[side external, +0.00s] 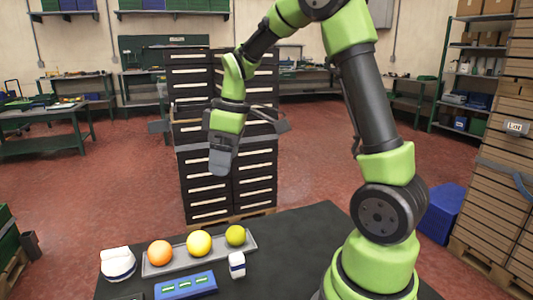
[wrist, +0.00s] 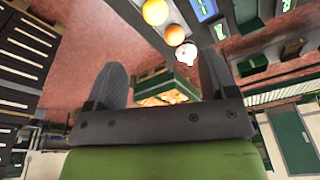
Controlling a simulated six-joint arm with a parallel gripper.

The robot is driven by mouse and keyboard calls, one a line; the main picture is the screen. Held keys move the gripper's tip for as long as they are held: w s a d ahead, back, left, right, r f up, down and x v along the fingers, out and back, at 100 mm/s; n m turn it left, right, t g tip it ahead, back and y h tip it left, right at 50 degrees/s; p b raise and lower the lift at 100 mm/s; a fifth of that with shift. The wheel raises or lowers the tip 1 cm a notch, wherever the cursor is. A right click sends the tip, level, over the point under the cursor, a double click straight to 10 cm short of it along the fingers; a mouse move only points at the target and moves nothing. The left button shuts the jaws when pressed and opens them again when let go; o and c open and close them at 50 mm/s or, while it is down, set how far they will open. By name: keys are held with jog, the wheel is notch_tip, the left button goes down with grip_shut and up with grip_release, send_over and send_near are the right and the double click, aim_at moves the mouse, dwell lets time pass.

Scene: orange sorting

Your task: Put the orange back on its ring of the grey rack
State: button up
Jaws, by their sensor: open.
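The orange (side external: 160,253) sits at the left end of the long grey rack (side external: 222,255) on the dark table. A yellow fruit (side external: 199,243) sits in the middle of the rack and a yellow-green fruit (side external: 235,235) at its right end. The ring under the orange is hidden. My gripper (side external: 221,162) hangs high above and behind the rack, well apart from the fruit. In the wrist view my gripper (wrist: 163,78) is open with nothing between its fingers; the orange (wrist: 175,34) and yellow fruit (wrist: 155,11) show beyond it.
A white rounded object (side external: 118,263) stands left of the rack. A blue box with green marks (side external: 185,285) lies in front, and a small white-and-blue item (side external: 237,265) stands at the rack's front right. Dark drawer cabinets (side external: 205,185) stand behind the table. The table's right part is clear.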

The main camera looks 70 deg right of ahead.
jog(key=s+a+r+m+t, duration=0.2)
jog(key=s+a+r+m, duration=0.2)
jog(key=s+a, duration=0.2)
jog(key=s+a+r+m+t, duration=0.3)
jog(key=s+a+m, duration=0.1)
jog(key=s, duration=0.4)
jog(key=shift+s+a+r+y, duration=0.35)
jog(key=shift+s+a+y, duration=0.05)
jog(key=shift+a, duration=0.5)
